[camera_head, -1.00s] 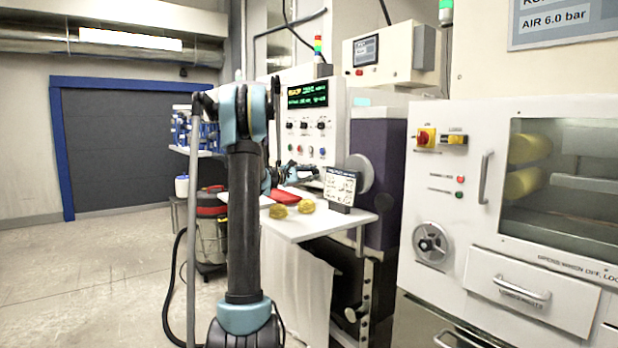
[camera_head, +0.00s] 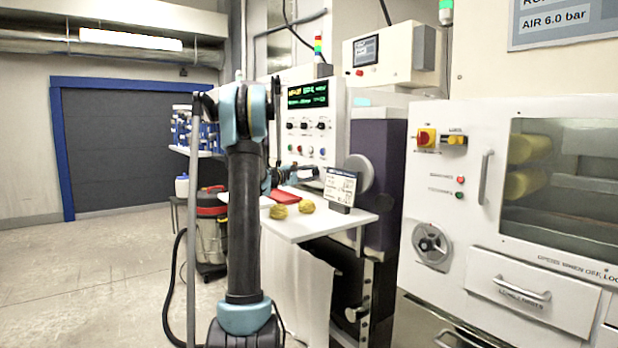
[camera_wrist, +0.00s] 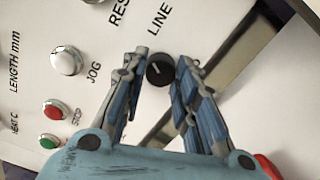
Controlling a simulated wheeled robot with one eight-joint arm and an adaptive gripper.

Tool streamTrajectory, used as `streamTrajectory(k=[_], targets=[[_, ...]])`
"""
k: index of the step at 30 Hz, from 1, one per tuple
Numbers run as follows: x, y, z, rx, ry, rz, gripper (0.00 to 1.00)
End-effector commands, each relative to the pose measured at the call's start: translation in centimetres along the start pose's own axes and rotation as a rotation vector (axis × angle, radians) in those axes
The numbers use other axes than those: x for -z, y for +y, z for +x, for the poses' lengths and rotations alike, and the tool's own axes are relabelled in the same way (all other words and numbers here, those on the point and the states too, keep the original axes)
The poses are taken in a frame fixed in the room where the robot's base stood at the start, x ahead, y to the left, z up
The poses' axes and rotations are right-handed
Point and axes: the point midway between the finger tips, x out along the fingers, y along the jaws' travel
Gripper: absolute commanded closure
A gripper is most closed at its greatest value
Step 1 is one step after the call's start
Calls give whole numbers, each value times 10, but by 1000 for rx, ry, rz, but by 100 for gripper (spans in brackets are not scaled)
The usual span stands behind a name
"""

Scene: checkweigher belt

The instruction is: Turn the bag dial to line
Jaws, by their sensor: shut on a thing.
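A round black dial (camera_wrist: 159,70) with a short pale mark sits on the white panel in the wrist view, beside the word LINE. In the head view my gripper (camera_head: 314,172) is small, at the lower part of the white control panel (camera_head: 310,153), and the held dial cannot be made out there.
White JOG (camera_wrist: 66,61), red STOP (camera_wrist: 54,110) and green (camera_wrist: 48,141) buttons lie left of my fingers. In the head view, a shelf (camera_head: 300,228) below the gripper bears yellow lumps (camera_head: 279,211), a red item (camera_head: 290,196) and a printed card (camera_head: 341,186).

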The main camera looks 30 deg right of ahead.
Motion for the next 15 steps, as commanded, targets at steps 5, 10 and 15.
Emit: streamTrajectory(k=[5, 10, 15], targets=[[-1, -2, 0, 3, -2, 2, 52], [-1, -1, 0, 2, -1, 1, 52], [0, -1, -1, 2, -1, 0, 52]])
